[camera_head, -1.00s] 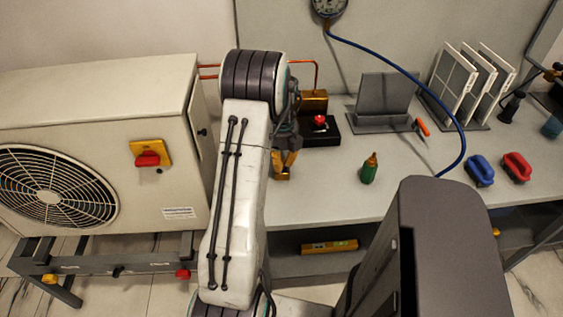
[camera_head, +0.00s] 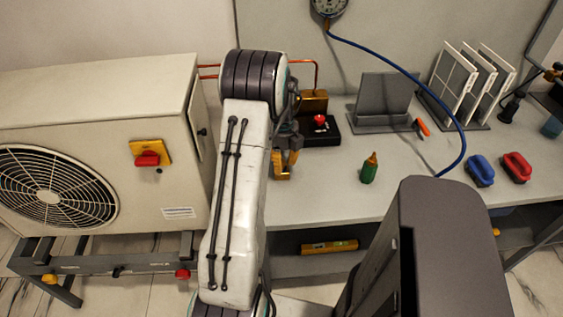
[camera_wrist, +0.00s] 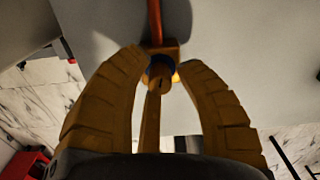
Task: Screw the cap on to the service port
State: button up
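In the head view my gripper (camera_head: 284,168) hangs at the left end of the bench, just right of the white arm link, with yellow fingers pointing down. In the wrist view my gripper's two fingers (camera_wrist: 162,68) curve in around a small dark blue round part (camera_wrist: 160,68), perhaps the cap. I cannot tell whether the fingertips press on it. A brass-coloured fitting (camera_wrist: 170,50) sits right behind it, with a copper pipe (camera_wrist: 155,20) running away from it. A narrow yellow bar (camera_wrist: 150,122) shows between the fingers. I cannot make out the port or any thread.
A white outdoor unit (camera_head: 100,100) with a red switch stands left. Clear bench lies between bottle and gripper.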

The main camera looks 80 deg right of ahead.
jog(key=n, duration=0.6)
jog(key=shift+n, duration=0.4)
jog(key=n, duration=0.5)
jog(key=shift+n, duration=0.4)
jog(key=n, duration=0.9)
jog(key=shift+n, duration=0.4)
jog(key=shift+o, duration=0.2)
grip_shut()
jog(key=shift+m, duration=1.4)
